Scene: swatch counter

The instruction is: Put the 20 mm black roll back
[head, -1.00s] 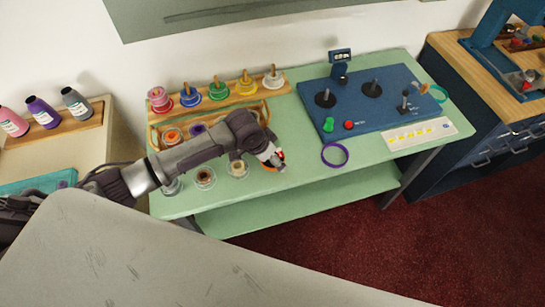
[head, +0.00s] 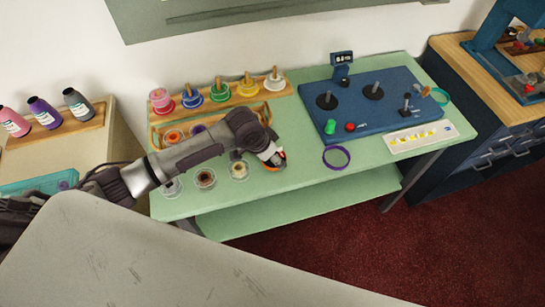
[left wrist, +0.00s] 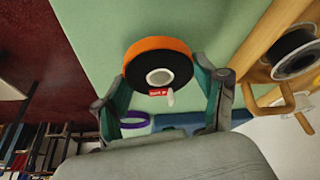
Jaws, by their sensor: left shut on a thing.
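My left gripper (left wrist: 162,75) is shut on a roll (left wrist: 135,72) with a black face, an orange rim and a white core. A small red and white tag sits at its core; I cannot read it surely. In the head view my left gripper (head: 270,156) is over the front of the green counter (head: 300,185), with the roll (head: 277,164) partly hidden at its fingertips. I cannot tell whether the roll touches the counter. In the left wrist view another black roll (left wrist: 290,45) is on the wooden rack (left wrist: 272,30). My right gripper is not in view.
A peg rack (head: 206,103) with coloured rolls stands at the back left. Clear cups (head: 205,178) stand at the front left. A purple ring (head: 336,158) lies to the right, before the blue board (head: 365,115). Counter between gripper and ring is clear.

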